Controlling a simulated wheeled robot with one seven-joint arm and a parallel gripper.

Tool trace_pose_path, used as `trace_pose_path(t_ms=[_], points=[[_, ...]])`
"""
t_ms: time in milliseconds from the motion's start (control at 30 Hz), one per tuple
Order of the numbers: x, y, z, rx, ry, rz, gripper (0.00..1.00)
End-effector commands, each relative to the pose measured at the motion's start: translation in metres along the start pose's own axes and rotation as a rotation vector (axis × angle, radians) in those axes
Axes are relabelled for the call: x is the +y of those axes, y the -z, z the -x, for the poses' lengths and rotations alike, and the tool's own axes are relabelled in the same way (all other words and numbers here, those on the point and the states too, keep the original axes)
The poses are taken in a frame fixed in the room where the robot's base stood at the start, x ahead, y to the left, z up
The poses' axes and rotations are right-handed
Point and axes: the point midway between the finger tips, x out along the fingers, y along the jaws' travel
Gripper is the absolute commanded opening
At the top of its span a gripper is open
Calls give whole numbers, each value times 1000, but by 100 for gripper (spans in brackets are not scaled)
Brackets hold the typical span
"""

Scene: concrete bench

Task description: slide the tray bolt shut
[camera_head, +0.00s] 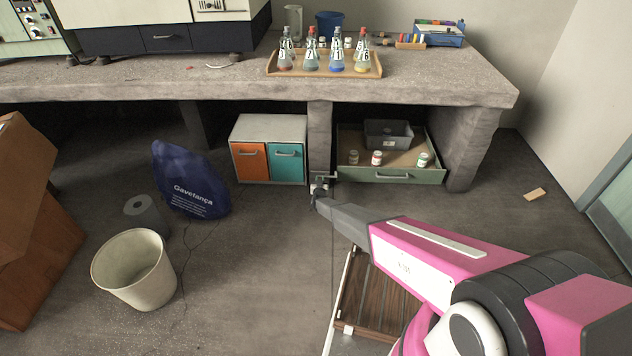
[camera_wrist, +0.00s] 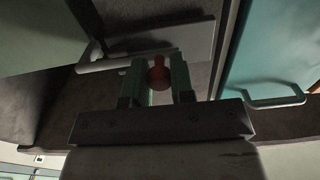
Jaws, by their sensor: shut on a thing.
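The bolt (camera_wrist: 112,63) is a pale rod on a grey plate, seen in the wrist view. It has a red knob (camera_wrist: 158,74). My gripper (camera_wrist: 157,82) is shut on this knob, with one finger on each side. In the head view my gripper (camera_head: 319,190) is small, at the foot of the bench post beside the tray's left front corner. The tray (camera_head: 397,176) is a green drawer under the bench, with a grey handle on its front. The bolt's far end and its catch are not clear.
A small cabinet (camera_head: 270,125) with orange and teal doors stands left of the post. The tray holds a grey bin (camera_head: 388,134) and small jars. A blue bag (camera_head: 190,182) and a white bucket (camera_head: 136,268) stand on the floor at left.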

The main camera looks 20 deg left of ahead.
Motion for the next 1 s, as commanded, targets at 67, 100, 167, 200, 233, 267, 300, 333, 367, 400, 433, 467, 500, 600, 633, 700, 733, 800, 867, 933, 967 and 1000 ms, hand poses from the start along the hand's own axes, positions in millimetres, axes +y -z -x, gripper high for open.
trace_pose_path(t_ms=[67, 100, 167, 200, 233, 267, 300, 333, 367, 400, 433, 467, 500, 600, 633, 700, 733, 800, 867, 933, 967, 1000], points=[[19, 0, 1, -1, -3, -1, 0], [26, 0, 1, -1, -3, 0, 0], [34, 0, 1, -2, -2, -1, 0], [37, 0, 1, -1, -1, -1, 0], [39, 0, 1, -1, -1, -1, 0], [39, -1, 0, -1, -1, -1, 0], [39, -1, 0, -1, -1, -1, 0], [39, -1, 0, -1, -1, -2, 0], [39, -1, 0, -1, -2, -2, 0], [40, -1, 0, -1, -2, -2, 0], [40, -1, 1, -1, -3, -2, 0], [40, -1, 1, -1, -3, -2, 0], [40, -1, 1, -1, -4, -3, 29], [40, -1, 1, -1, -3, -2, 48], [40, 0, 0, -1, -3, -2, 48], [39, 0, 0, -1, -2, -2, 48], [39, 0, 0, -1, -2, -2, 48], [39, 0, 0, 0, -1, -1, 48], [39, 0, 0, 0, -1, -1, 48], [40, 0, 1, 0, -1, -1, 48], [40, 0, 1, 0, -1, -1, 48], [41, 0, 2, 0, -1, -1, 48]])
